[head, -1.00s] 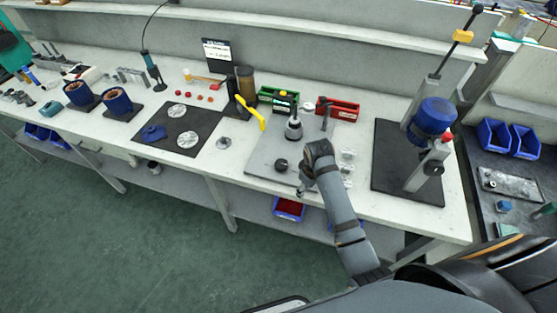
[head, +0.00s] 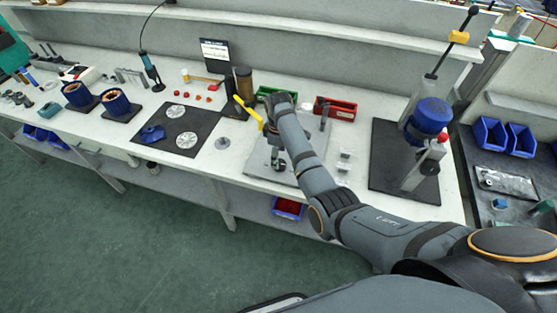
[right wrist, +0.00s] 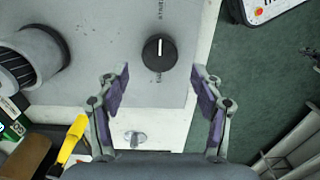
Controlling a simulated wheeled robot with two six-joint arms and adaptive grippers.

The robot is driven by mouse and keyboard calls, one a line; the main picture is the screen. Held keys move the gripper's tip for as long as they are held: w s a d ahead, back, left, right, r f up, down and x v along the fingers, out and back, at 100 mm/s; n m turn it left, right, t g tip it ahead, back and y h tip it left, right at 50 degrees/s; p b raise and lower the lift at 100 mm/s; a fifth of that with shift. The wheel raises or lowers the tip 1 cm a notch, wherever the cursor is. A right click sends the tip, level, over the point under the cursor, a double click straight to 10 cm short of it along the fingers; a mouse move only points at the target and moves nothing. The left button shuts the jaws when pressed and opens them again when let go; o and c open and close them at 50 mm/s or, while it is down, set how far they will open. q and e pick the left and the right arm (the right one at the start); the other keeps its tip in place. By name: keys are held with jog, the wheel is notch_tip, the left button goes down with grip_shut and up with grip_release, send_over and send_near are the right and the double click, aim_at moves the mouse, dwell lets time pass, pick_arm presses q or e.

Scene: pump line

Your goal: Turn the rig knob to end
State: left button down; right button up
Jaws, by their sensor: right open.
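The rig knob (right wrist: 160,52) is a round black dial with a white pointer line, on the grey rig plate (right wrist: 105,30). The pointer runs straight up and down in the right wrist view, and small dark lettering is printed beside the knob. My right gripper (right wrist: 161,72) is open and empty, its two purple-padded fingers spread to either side of the knob's line. The knob lies just beyond the fingertips, with gaps on both sides. In the head view the knob (head: 280,165) shows below my right gripper (head: 274,149), partly hidden. My left gripper is not in view.
A grey cylindrical fitting (right wrist: 32,58) stands on the plate near the knob. A yellow-handled tool (head: 249,112) is close to my wrist. Red (head: 337,108) and green bins stand behind. A blue motor stand (head: 431,116) is at the right. The bench edge is near the knob.

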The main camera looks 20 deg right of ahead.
aim_at(280, 165)
notch_tip(280, 165, down, 4)
jog(key=shift+f, duration=0.1)
jog(key=shift+c, duration=0.3)
